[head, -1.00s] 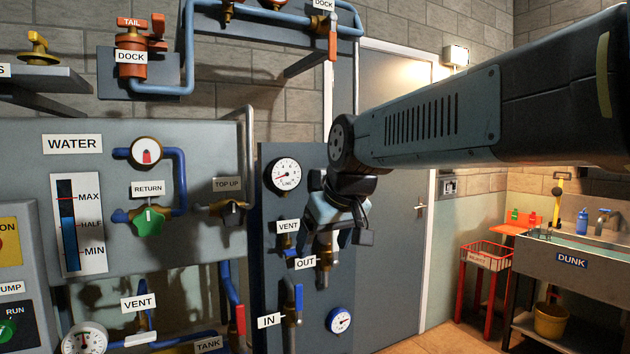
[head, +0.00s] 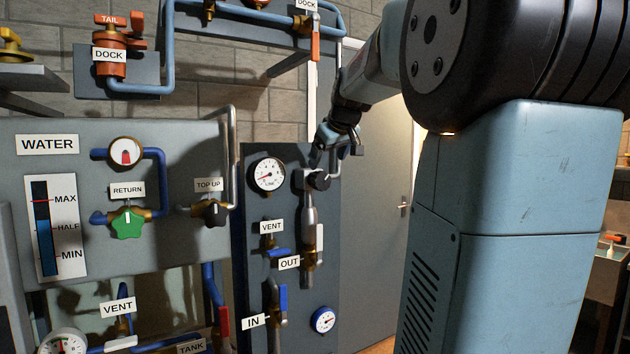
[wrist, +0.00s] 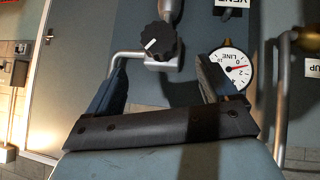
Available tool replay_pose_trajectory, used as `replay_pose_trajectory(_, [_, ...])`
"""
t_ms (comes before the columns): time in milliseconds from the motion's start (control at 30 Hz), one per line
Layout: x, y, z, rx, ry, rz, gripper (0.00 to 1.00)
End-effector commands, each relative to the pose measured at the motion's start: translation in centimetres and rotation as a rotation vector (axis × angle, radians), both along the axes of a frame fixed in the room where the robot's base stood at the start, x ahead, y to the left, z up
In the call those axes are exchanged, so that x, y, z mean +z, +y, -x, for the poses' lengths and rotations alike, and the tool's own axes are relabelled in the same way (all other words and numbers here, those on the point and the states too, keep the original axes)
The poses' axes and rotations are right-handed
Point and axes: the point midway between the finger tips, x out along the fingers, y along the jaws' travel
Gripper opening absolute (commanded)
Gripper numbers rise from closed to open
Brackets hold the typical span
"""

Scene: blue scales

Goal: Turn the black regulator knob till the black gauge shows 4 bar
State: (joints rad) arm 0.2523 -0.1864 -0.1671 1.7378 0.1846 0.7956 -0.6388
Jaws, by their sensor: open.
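The black regulator knob (head: 319,180) sits on a grey fitting at the top of the panel's vertical pipe. In the wrist view the knob (wrist: 160,36) has a ribbed edge and a white mark pointing lower left. The black-rimmed LINE gauge (head: 268,174) is left of the knob. Its red needle points left and slightly down, in the low part of the scale; the exact value is too small to read. The gauge also shows in the wrist view (wrist: 236,70). My gripper (head: 338,153) is open just above the knob, its fingers apart (wrist: 162,76), not touching it.
A bent grey pipe (wrist: 118,60) runs beside the knob. OUT valve (head: 309,245), VENT valve (head: 270,240) and a blue-rimmed gauge (head: 323,319) are lower on the panel. The WATER board (head: 75,190) is at left, with the green RETURN knob (head: 128,222). A grey door (head: 375,200) is at right.

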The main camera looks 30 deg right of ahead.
Motion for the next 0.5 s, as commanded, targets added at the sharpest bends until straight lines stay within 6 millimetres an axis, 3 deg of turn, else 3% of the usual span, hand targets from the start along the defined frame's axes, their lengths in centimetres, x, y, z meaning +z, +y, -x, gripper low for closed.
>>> replay_pose_trajectory(500, [-5.9,-1.2,-6.0,0.000,0.001,-0.003,0.86])
